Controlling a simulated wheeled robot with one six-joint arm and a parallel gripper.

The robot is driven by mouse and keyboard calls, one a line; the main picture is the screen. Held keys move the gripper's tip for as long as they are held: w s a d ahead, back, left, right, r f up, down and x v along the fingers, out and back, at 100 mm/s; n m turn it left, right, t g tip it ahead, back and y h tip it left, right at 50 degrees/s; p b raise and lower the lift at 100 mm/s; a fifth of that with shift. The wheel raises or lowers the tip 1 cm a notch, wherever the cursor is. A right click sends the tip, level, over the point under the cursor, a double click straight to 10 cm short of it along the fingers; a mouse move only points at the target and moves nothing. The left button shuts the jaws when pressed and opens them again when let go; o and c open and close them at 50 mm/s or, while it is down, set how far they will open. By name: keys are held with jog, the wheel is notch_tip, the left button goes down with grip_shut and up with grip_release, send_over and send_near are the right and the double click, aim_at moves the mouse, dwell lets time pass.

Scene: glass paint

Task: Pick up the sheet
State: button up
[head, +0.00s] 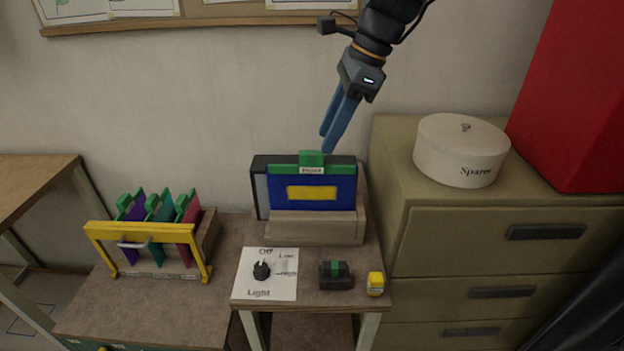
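A blue sheet (340,193) with a yellow rectangle and a green top handle (311,160) stands upright in a beige holder (315,228) on the small middle table. A dark frame shows behind it. Several more coloured sheets, purple, teal and red (188,212), stand in a yellow-framed rack (140,233) at the left, each with a green handle. My gripper (326,143) has blue fingers that point down, just above and right of the green handle. A narrow gap shows between the fingers, and nothing is seen between them.
A paper marked Light with a black knob (262,270), a dark block (335,275) and a small yellow item (375,283) lie before the holder. A drawer cabinet (510,226) at right carries a round white box (460,150) and a red block (575,100).

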aim_at(312, 153)
jog(key=shift+w+a+r+m, duration=0.3)
jog(key=shift+w+a+r, duration=0.1)
jog(key=shift+a, duration=0.1)
jog(key=shift+w+a, duration=0.1)
jog(key=shift+a, duration=0.1)
jog(key=x, duration=0.2)
jog(key=shift+a+f+p, duration=0.2)
jog(key=shift+p, duration=0.2)
jog(key=p+x, duration=0.1)
jog(key=x, duration=0.4)
jog(key=shift+s+d+f+p, duration=0.1)
jog(key=shift+s+d+p, duration=0.15)
jog(key=shift+p, duration=0.1)
jog(key=shift+c, duration=0.4)
jog(key=shift+w, duration=0.1)
grip_shut()
